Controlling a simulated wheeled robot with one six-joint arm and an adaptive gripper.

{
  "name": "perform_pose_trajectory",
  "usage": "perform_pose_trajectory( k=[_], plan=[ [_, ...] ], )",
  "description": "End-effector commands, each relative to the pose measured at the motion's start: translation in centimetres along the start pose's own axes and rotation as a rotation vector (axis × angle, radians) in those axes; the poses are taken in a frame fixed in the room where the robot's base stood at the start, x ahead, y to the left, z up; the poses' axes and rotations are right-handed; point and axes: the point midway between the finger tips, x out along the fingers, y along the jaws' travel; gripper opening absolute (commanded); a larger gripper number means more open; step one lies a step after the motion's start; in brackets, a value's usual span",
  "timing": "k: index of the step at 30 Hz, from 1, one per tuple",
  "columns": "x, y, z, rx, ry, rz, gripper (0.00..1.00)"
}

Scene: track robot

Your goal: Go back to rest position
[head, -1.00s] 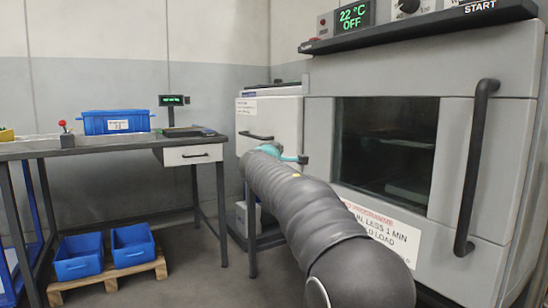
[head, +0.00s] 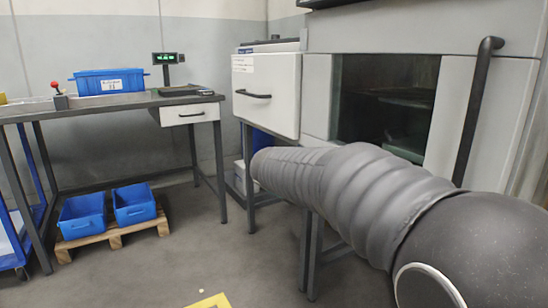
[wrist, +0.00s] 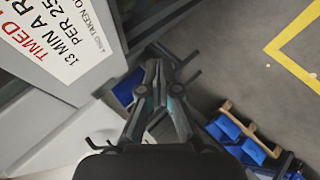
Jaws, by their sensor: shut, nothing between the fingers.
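My gripper (wrist: 157,68) shows in the wrist view with its dark fingers shut together and nothing between them. It points out over the floor, beside the grey oven front with its red and black printed label (wrist: 62,38). In the head view my arm in its grey ribbed sleeve reaches from the lower right toward the white cabinet, and the gripper itself is hidden behind the sleeve.
The oven (head: 480,115) with its dark window stands at the right, close behind my arm. A white cabinet (head: 268,105) is beside it. A workbench (head: 120,100) holds a blue bin (head: 108,82). Blue bins (head: 82,215) sit on a pallet (head: 112,238). Floor in front is clear.

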Motion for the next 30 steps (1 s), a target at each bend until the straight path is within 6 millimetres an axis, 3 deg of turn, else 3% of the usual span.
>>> perform_pose_trajectory(
  k=[1, 6, 15, 22, 30],
  plan=[
    [-1.5, -0.7, 3.0, 0.06, -0.037, -0.061, 0.0],
    [-5.7, -4.4, 10.9, 0.252, -0.134, -0.245, 0.0],
    [-13.9, -10.1, 21.1, 0.569, -0.231, -0.473, 0.0],
    [-19.2, -12.3, 25.7, 0.77, -0.225, -0.542, 0.0],
    [-22.5, -9.8, 27.6, 0.866, -0.155, -0.471, 0.0]
  ],
)
